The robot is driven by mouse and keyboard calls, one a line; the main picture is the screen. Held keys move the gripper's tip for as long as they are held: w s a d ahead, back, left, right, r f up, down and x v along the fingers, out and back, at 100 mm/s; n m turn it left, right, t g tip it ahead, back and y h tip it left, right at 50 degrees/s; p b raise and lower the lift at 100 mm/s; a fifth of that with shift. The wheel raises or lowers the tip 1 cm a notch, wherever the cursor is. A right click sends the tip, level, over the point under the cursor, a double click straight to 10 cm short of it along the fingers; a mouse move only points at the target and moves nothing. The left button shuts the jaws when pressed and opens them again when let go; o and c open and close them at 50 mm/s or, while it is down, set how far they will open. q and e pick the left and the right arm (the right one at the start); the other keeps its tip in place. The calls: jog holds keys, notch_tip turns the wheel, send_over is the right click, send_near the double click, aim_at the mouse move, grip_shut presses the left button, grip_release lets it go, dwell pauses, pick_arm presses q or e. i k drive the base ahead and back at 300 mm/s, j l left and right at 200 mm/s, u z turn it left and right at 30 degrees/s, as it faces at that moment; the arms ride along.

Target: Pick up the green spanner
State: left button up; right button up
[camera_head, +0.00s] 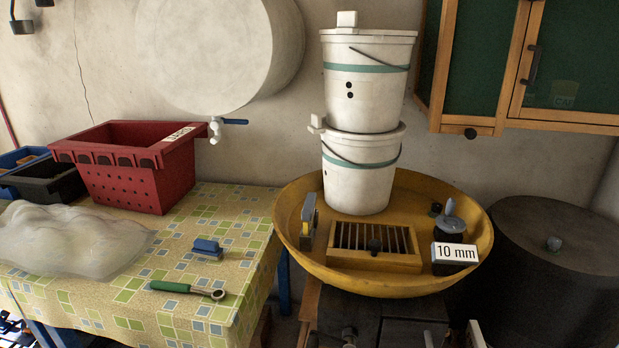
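The green spanner (172,287) lies flat near the front of the table with the patterned cloth (130,308). It has a green handle on the left and a grey metal shaft with a round head on the right. It is fully visible, with nothing on top of it. I cannot make out either of my grippers in the head view. Small partly cut-off parts show at the bottom edge, too little to identify.
A blue-topped brush-like block (207,247) lies behind the spanner. A clear crumpled plastic sheet (60,240) and a red crate (130,185) stand left and behind. Right of the table is a yellow basin (340,283) holding stacked white buckets (360,185). Cloth around the spanner is clear.

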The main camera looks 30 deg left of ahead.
aim_at(175, 288)
jog(key=u, duration=1.8)
jog(key=z, duration=2.1)
jog(key=u, duration=1.95)
jog(key=i+j, duration=0.15)
